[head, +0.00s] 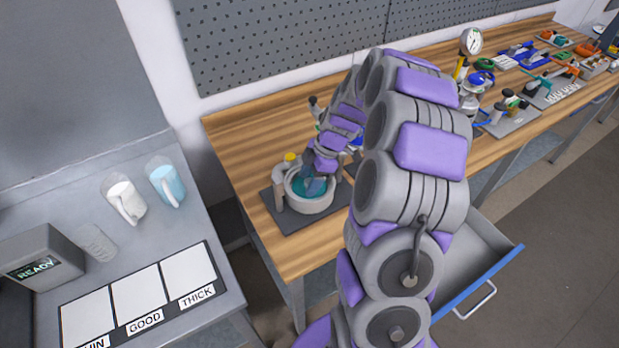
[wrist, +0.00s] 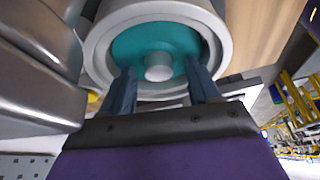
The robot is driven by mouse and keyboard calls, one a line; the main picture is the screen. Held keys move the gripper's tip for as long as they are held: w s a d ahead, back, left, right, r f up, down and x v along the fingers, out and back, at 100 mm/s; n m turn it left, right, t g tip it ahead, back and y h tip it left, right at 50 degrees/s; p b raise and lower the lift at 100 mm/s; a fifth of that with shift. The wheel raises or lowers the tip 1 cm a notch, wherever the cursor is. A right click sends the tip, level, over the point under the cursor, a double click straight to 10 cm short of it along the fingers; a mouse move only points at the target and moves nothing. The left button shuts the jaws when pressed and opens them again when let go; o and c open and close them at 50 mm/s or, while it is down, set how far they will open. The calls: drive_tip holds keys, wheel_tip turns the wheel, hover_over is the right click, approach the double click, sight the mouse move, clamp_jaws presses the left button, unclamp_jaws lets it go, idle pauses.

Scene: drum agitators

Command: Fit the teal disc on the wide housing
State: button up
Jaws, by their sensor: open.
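The teal disc (wrist: 130,45) lies inside the round opening of the wide grey housing (wrist: 98,42), with the housing's rim around it. A grey round knob (wrist: 159,67) stands at the disc's middle. My gripper (wrist: 161,72) is open, with one blue-grey finger on each side of the knob and a gap to it. In the head view the wide housing (head: 325,205) stands on a dark mat, with the teal disc (head: 299,187) in its opening. My gripper (head: 314,187) reaches down over it and hides part of the disc. I cannot tell whether the disc is fully seated.
The dark mat (head: 292,222) lies at the wooden bench's (head: 232,140) left end. A yellow-topped item (head: 290,157) stands close behind the housing. A blue-edged drawer (head: 480,240) is open at right. Tools crowd the bench's far right. A grey side table (head: 60,290) holds two jugs.

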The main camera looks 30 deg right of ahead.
drive_tip(key=p+v, duration=0.3)
drive_tip(key=v, duration=1.4)
drive_tip(key=shift+d, duration=0.3)
drive_tip(key=shift+a+r, duration=0.1)
drive_tip(key=shift+a, duration=0.05)
